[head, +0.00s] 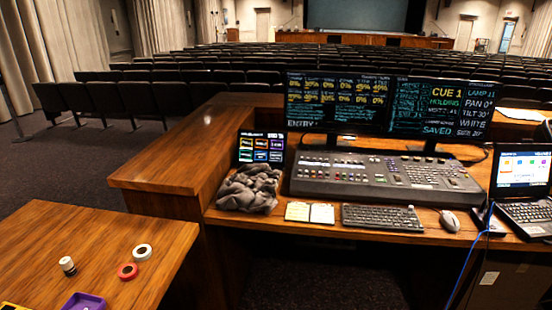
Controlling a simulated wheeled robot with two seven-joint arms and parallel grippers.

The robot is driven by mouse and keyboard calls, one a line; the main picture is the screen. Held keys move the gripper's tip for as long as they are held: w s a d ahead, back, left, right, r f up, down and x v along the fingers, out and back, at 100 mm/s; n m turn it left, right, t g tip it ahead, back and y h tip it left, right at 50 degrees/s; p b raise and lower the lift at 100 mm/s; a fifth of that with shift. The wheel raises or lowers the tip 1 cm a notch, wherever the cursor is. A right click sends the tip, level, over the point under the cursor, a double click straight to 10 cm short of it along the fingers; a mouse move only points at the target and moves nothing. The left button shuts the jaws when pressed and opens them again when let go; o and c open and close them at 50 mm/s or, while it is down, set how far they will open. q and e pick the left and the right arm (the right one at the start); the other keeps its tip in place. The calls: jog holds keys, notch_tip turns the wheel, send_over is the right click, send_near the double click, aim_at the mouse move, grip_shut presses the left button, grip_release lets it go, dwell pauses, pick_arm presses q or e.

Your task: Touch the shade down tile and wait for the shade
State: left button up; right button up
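A small dark touch panel (261,148) stands upright at the left end of the mixing desk. It shows two rows of coloured tiles, with orange and purple among them. Their lettering is too small to read, so I cannot tell which is the shade down tile. A crumpled grey cloth (249,188) lies in front of the panel, close to its lower edge; the tiles show above it. Neither of my grippers is in view.
The desk holds a lighting console (385,178), two monitors (440,108), a keyboard (382,217), a mouse (449,221) and a laptop (523,180). A raised wooden ledge (165,155) borders the left. A side table (60,245) holds tape rolls (142,252) and a purple tray (84,301).

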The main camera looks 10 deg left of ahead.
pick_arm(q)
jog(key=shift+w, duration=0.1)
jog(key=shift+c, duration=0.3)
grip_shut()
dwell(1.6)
